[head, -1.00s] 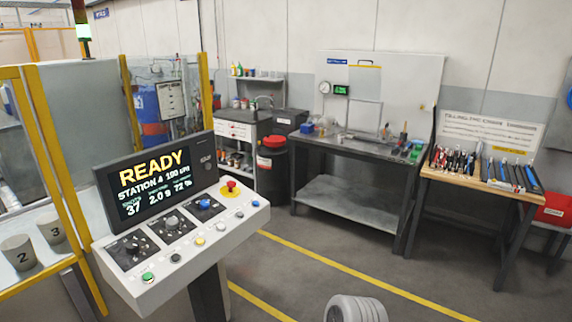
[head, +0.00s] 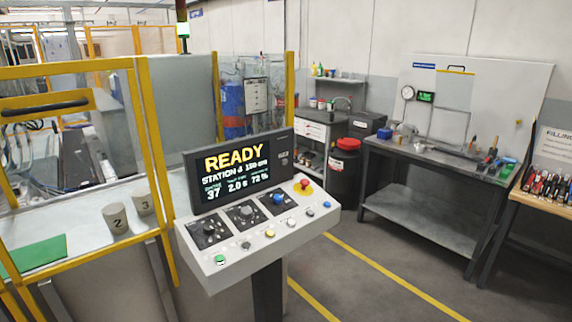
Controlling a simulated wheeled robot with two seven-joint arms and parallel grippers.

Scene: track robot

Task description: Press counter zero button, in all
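The control console (head: 258,235) stands on a dark post in the middle of the head view. The button labels are too small to read. The screen (head: 236,170) shows READY, 37, 2.0 s and 72 %. Neither of my grippers is in view.
A yellow-framed guard (head: 150,130) and a shelf with two grey numbered cups (head: 116,218) stand left of the console. A workbench (head: 430,170) and a tool table (head: 548,200) stand at the right. The floor between is clear, with yellow lines (head: 390,275).

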